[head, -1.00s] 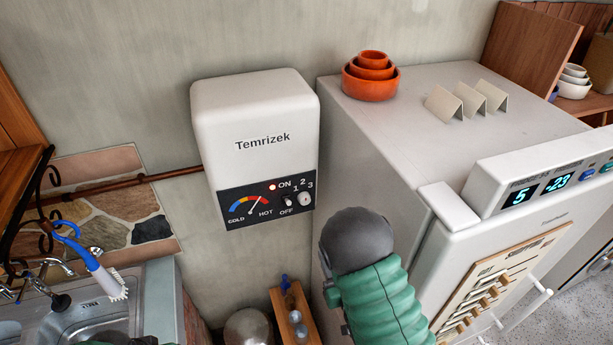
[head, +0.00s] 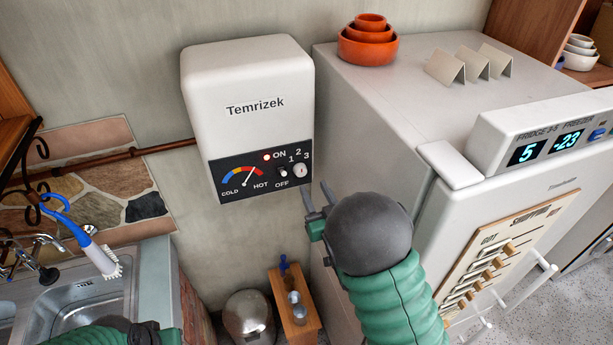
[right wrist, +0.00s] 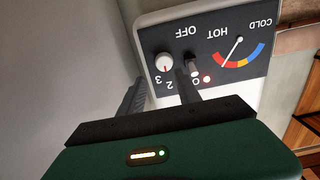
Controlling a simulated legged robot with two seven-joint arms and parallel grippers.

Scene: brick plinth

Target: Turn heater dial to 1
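The white heater (head: 235,72) hangs on the wall with a dark control panel (head: 230,185). Its small white round dial (head: 299,171) sits near the numbers 1, 2 and 3; it also shows upside down in the right wrist view (right wrist: 165,62), with a red mark on its face. I cannot tell for sure which number it points at. My right gripper (head: 317,194) is open and empty, just below and right of the panel. In the right wrist view its two fingers (right wrist: 160,90) reach toward the panel, apart from the dial.
An ON/OFF switch (head: 283,171) is beside the dial, with a lit red lamp (head: 267,157) above. The fridge (head: 350,120) stands close on the right, with orange bowls (head: 367,46) on top. A sink (head: 85,300) is at left. A wooden rack (head: 284,300) stands below.

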